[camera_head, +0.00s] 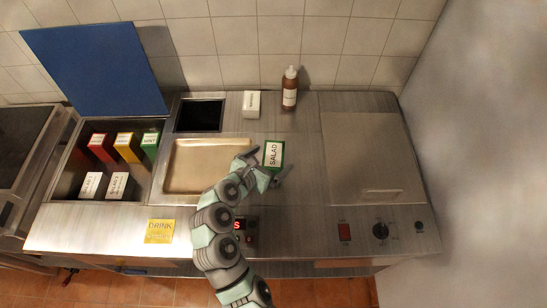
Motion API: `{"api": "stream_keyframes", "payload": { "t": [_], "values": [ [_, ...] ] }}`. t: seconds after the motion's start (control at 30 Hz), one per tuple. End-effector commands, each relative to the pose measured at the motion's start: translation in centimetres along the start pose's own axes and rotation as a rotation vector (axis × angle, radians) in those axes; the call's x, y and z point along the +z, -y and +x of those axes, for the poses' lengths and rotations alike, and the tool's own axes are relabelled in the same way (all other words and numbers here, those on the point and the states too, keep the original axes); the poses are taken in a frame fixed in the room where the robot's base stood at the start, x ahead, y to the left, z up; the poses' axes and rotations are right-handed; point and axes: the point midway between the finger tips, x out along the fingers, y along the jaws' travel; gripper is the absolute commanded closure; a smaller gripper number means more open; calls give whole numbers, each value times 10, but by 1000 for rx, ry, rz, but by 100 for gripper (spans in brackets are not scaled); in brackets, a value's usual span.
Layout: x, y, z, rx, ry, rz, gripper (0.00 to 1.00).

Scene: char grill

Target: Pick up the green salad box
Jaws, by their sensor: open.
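The green salad box (273,154) has a green edge and a white face marked "SALAD". It stands on the steel counter right of the shallow tray. My gripper (268,165) is open at the box, with one finger left of it and the other at its lower right. The gripper's body hides part of the box's lower edge. I cannot tell whether the fingers touch the box.
A brown bottle (290,90) and a small white box (251,104) stand behind the salad box. The shallow tray (180,143) lies to the left. A bin (70,186) at far left holds several coloured boxes. A flat plate (365,150) lies to the right.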

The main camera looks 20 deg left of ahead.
Motion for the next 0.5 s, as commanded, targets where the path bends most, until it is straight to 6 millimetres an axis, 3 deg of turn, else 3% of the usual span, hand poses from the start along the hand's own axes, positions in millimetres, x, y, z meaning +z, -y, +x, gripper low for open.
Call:
{"api": "stream_keyframes", "payload": {
  "t": [0.3, 0.5],
  "values": [
    [0, -1, 10, 2, 1, 0, 0],
    [0, -1, 10, 2, 1, 0, 16]
  ]
}}
